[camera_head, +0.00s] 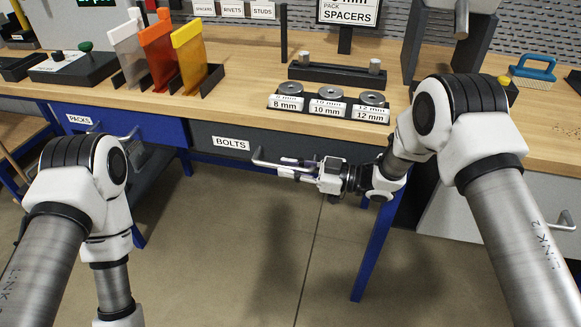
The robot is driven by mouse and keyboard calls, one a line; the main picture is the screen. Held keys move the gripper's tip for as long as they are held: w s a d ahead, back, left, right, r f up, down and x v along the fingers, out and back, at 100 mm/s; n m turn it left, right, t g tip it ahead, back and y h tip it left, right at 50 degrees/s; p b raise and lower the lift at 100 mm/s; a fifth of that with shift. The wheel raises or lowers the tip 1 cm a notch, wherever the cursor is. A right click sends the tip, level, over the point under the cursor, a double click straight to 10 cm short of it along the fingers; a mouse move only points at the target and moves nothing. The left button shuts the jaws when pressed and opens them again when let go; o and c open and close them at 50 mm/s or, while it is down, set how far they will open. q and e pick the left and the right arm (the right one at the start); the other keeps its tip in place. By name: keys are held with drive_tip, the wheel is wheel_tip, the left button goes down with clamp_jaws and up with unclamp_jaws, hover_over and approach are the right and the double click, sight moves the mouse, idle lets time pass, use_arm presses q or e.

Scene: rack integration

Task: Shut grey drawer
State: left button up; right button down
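The grey drawer (205,142), labelled BOLTS, sits under the front edge of the workbench. Its front looks close under the bench edge; I cannot tell whether a small gap is left. Its bar handle (262,161) sticks out from the front. My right gripper (292,167) comes in from the right, with its fingers at the right part of the handle. The fingers and handle overlap, so I cannot tell whether they grip it or only touch it. My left arm hangs at the lower left, its gripper out of the frame.
A blue drawer (100,122) labelled PACKS is left of the grey one. A blue bench leg (375,250) stands below my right arm. The floor in front is clear.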

drive_tip(key=c, duration=1.2)
unclamp_jaws()
drive_tip(key=shift+s, duration=0.1)
drive_tip(key=shift+o, duration=0.2)
drive_tip(key=shift+d, duration=0.1)
drive_tip(key=v, duration=1.1)
drive_tip(key=shift+d, duration=0.35)
drive_tip(key=shift+s, duration=0.1)
